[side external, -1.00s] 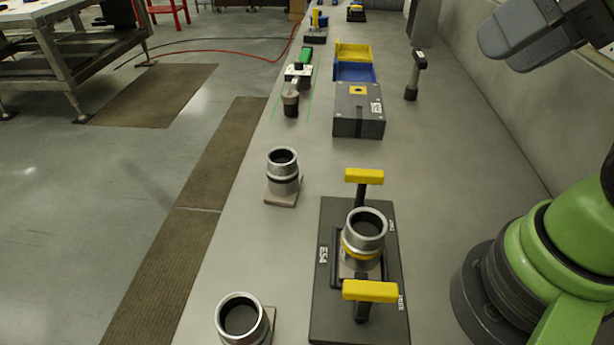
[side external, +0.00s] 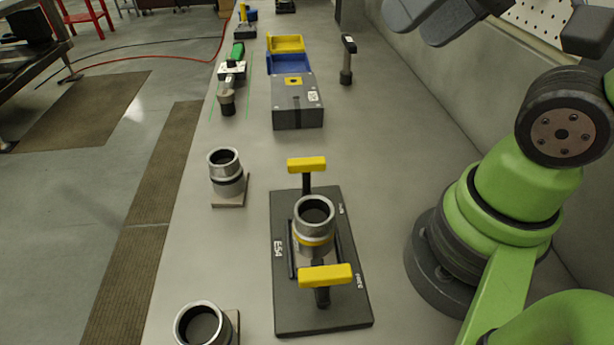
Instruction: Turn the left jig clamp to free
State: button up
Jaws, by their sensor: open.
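The dark jig plate (side external: 350,312), marked E54, lies on the bench. It carries two clamps with yellow T-handles: a far one (side external: 307,164) and a near one (side external: 325,276). Both bars lie roughly left-right across the picture. The small white labels beside them are too blurred to read, so I cannot tell which clamp is the left. A metal collar (side external: 314,226) with a yellow band stands upright between the clamps. My gripper (side external: 432,22) is partly in view at the top edge, open, high above the bench and away from both clamps.
Two more metal collars stand on small plates at the bench's left side, one farther (side external: 226,172) and one near (side external: 203,328). A grey box (side external: 297,102), blue and yellow bins (side external: 288,62) and an upright dark tool (side external: 347,60) stand farther back.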

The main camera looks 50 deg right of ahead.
jog(key=o, duration=0.3)
jog(key=shift+w+g, duration=0.3)
jog(key=shift+o, duration=0.7)
jog(key=w+f+m+g, duration=0.2)
jog(key=w+g, duration=0.3)
jog(key=w, duration=0.3)
jog(key=shift+w+f+m, duration=0.3)
jog(key=shift+w+f, duration=0.1)
jog(key=shift+f, duration=0.2)
jog(key=m+g+y, duration=0.1)
jog(key=m+g, duration=0.1)
jog(key=g, duration=0.3)
send_near(306, 159)
jog(key=x, duration=0.9)
jog(key=c, duration=0.9)
